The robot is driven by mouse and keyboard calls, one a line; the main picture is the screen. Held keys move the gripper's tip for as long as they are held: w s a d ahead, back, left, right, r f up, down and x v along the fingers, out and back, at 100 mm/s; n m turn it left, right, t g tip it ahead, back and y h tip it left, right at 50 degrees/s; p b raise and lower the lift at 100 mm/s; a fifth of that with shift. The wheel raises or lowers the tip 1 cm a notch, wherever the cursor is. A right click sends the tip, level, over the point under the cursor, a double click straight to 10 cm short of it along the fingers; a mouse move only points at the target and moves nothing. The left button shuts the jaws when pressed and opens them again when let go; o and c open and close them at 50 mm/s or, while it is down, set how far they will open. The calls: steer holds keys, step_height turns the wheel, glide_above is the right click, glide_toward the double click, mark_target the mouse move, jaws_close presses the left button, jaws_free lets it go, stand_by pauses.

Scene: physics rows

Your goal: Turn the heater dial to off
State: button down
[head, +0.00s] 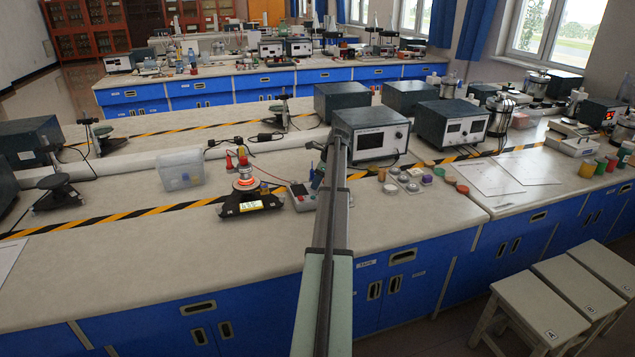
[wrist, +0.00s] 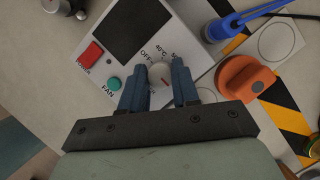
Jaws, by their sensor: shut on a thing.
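The heater dial (wrist: 159,74) is a small pale round knob on a light control box (wrist: 122,62). The lettering "OFF" and "40°C" is printed around its upper side. A small red mark shows on the knob's lower right part; I cannot tell its exact setting. My gripper (wrist: 159,84) is shut on the dial, with a blue finger on each side. The control box also shows in the head view (head: 301,196), partly hidden by my arm. A heater (head: 245,183) with a glowing orange-red ring stands left of it.
The control box carries a red switch (wrist: 91,52), a green FAN button (wrist: 113,83) and a dark screen (wrist: 139,27). An orange object (wrist: 245,78) and a blue-handled tool (wrist: 240,22) lie close on the right. A clear plastic box (head: 181,169) stands left of the heater.

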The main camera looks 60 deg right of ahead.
steer(key=shift+n, duration=0.3)
steer(key=n, duration=0.1)
steer(key=n+y, duration=0.1)
steer(key=n, duration=0.1)
steer(key=shift+w+d+n+g, duration=0.1)
steer(key=shift+d+n+g, duration=0.05)
steer(key=shift+n+g, duration=0.15)
steer(key=n+g+y, duration=0.1)
steer(key=n, duration=0.3)
steer(key=shift+y, duration=0.4)
steer(key=n+g, duration=0.1)
steer(key=n, duration=0.3)
steer(key=shift+w+n+g, duration=0.1)
steer(key=shift+n+g, duration=0.3)
steer(key=shift+n+g+y, duration=0.3)
steer(key=shift+n+g, duration=0.4)
steer(key=shift+n, duration=1.3)
steer(key=c, duration=0.8)
jaws_free()
